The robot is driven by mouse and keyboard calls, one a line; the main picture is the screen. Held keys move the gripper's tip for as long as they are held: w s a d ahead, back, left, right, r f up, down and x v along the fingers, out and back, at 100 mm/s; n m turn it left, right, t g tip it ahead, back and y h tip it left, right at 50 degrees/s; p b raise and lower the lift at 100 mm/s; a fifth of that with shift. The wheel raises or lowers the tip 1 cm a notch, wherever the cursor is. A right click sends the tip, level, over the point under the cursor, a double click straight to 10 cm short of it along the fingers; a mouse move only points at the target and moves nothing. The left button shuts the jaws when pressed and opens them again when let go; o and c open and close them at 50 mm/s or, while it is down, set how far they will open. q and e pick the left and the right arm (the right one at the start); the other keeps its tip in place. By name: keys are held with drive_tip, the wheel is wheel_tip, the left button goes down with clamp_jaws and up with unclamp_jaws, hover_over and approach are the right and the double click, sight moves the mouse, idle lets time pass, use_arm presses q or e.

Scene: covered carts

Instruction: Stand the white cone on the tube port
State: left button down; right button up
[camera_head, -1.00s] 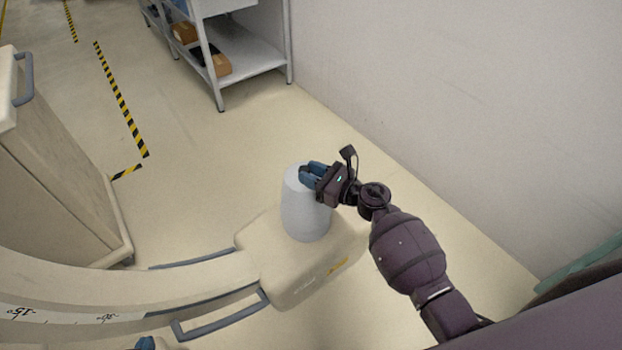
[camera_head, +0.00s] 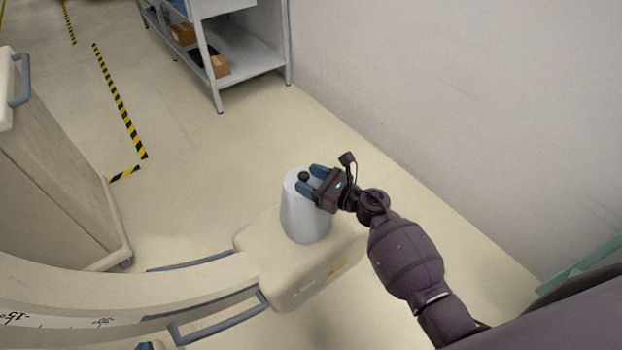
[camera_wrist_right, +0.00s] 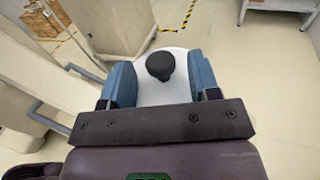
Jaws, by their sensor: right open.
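The white cone (camera_head: 305,217) stands upright, narrow end up, on the end of the beige curved arm (camera_head: 283,280). A dark knob (camera_head: 304,176) tops it. The tube port under the cone is hidden. My right gripper (camera_head: 311,180) is open at the cone's top, one blue finger on each side of the knob. In the right wrist view the knob (camera_wrist_right: 160,65) and the cone's white top (camera_wrist_right: 167,91) lie between the parted fingers, with gaps beside the knob. Only a blue tip of my left gripper (camera_head: 148,345) shows at the bottom edge, so its jaws cannot be judged.
Blue-grey handle rails (camera_head: 220,318) run along the curved arm. A beige covered cart (camera_head: 60,190) stands at the left. A metal shelf (camera_head: 245,65) with boxes is at the back. A bare wall (camera_head: 450,110) bounds the right. The floor behind the cone is clear.

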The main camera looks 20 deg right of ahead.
drive_tip(key=shift+r, duration=0.1)
drive_tip(key=shift+r, duration=0.1)
drive_tip(key=s+d+f+m+t+h, duration=0.1)
drive_tip(key=s+d+m+t+h, duration=0.1)
drive_tip(key=s+d+m+h, duration=0.75)
drive_tip(key=s+d+f+m+t+y, duration=0.15)
drive_tip(key=s+d+m, duration=0.45)
drive_tip(key=m, duration=0.9)
drive_tip(key=s+f+m+g+h, duration=0.2)
drive_tip(key=s+m, duration=0.4)
drive_tip(key=m, duration=0.3)
drive_tip(key=s+a+f+m+g+h, duration=0.1)
drive_tip(key=s+f+m+g+h, duration=0.1)
drive_tip(key=s+m, duration=0.4)
wheel_tip(320, 180, down, 2)
drive_tip(key=m+g, duration=0.1)
drive_tip(key=m, duration=0.3)
drive_tip(key=shift+s+a+f, duration=0.2)
drive_tip(key=shift+a+f, duration=0.05)
